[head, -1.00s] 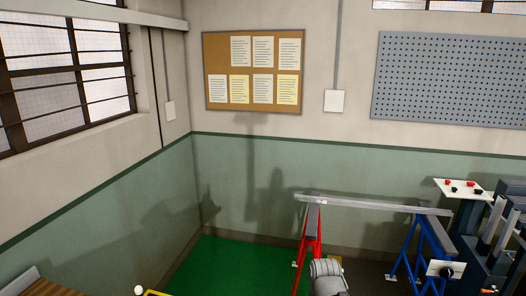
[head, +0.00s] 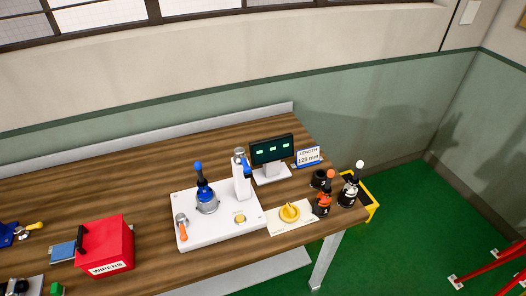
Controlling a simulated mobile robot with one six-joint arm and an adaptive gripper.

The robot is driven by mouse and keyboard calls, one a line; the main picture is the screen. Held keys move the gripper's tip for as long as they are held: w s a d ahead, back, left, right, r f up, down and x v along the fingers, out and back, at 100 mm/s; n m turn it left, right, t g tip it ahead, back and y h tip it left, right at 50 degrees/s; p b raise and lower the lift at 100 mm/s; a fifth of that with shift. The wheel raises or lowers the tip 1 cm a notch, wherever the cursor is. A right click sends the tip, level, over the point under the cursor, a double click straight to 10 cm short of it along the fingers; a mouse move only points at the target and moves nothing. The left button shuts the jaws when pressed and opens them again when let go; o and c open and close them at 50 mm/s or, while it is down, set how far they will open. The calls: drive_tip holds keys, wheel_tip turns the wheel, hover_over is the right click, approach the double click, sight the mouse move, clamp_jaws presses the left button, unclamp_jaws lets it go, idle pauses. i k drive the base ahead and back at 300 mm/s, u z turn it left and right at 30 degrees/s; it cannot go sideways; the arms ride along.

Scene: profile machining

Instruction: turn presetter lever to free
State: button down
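The presetter (head: 222,232) is a white base plate on the wooden bench. A lever with an orange handle (head: 182,231) is at its front left corner, the handle pointing toward the front. I cannot read any lever marking. A blue-topped tool holder (head: 206,199) stands upright on the base. A white column (head: 241,180) with a blue part stands behind it to the right. A yellow button (head: 239,219) is near the front right. My gripper is not in view.
A display (head: 272,150) and a "LENGTH 125 mm" sign (head: 308,157) stand behind right. A red WIPERS box (head: 106,246) stands left. Green floor (head: 415,225) is open at right.

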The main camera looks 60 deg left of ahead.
sight(182, 222)
drive_tip(key=u, duration=1.85)
